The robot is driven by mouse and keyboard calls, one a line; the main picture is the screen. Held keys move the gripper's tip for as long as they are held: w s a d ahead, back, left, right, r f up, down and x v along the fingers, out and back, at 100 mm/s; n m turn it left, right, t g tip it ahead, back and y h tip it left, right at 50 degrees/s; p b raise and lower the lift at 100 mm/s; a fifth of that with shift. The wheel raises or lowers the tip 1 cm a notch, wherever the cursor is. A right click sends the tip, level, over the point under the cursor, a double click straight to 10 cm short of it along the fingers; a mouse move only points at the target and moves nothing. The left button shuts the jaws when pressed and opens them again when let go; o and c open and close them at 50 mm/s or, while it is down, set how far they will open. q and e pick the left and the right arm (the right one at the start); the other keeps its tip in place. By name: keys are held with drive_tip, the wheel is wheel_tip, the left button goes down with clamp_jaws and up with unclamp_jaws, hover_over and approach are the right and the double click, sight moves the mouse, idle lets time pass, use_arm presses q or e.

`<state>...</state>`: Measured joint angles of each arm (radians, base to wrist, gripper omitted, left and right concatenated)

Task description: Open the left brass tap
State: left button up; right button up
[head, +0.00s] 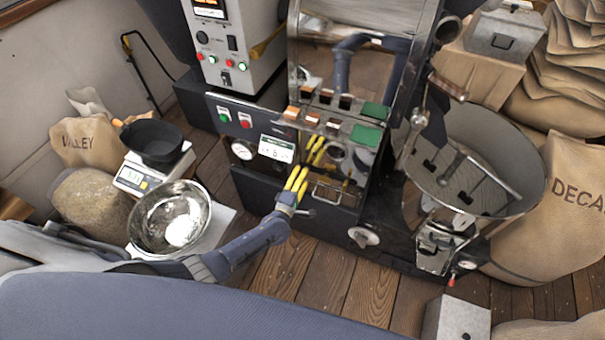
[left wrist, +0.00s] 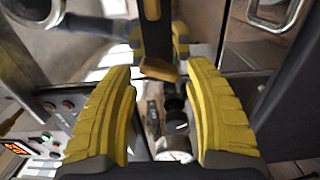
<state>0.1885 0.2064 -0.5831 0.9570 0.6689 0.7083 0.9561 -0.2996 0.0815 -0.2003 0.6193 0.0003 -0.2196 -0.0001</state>
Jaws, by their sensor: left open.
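My left gripper (head: 298,174) is open in front of the roaster's shiny front panel (head: 350,158), its yellow fingers pointing at it. The panel mirrors the fingers. In the left wrist view the open left gripper (left wrist: 163,75) has a dark bar with a brass-brown end piece (left wrist: 160,70) showing between its fingers. I cannot tell for sure whether this is the left brass tap, or whether the fingers touch it. In the head view no tap is clearly seen near the fingers; the gripper may hide it. My right gripper is not in view.
A round cooling tray (head: 530,190) is on the right. A steel bowl (head: 143,222) and a scale (head: 130,178) with a black pan (head: 153,140) stand left of my left arm. Sacks (head: 575,195) stand at the right.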

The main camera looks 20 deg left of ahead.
use_arm(q)
drive_tip(key=s+a, duration=0.1)
drive_tip(key=s, duration=0.8)
drive_tip(key=shift+s, duration=0.4)
drive_tip(key=shift+a, duration=0.1)
drive_tip(key=shift+c, duration=0.2)
drive_tip(key=shift+s+f, duration=0.2)
drive_tip(key=shift+s, duration=0.1)
drive_tip(key=shift+c, duration=1.1)
drive_tip(key=s, duration=0.2)
drive_tip(key=y, duration=0.1)
drive_tip(key=shift+s+d+f, duration=0.2)
drive_tip(key=shift+s+f, duration=0.1)
drive_tip(key=shift+s, duration=0.1)
drive_tip(key=shift+c, duration=0.8)
drive_tip(key=w+m, duration=0.5)
drive_tip(key=m, duration=0.2)
drive_tip(key=w+d+m, duration=0.1)
drive_tip(key=w+m, duration=0.4)
drive_tip(key=m, duration=0.3)
drive_tip(key=w+r+m+h, duration=0.1)
drive_tip(key=w+m, duration=0.4)
drive_tip(key=m, duration=0.2)
drive_tip(key=shift+w+d+m, duration=0.2)
drive_tip(key=shift+d+m, duration=0.05)
drive_tip(key=shift+m, duration=0.15)
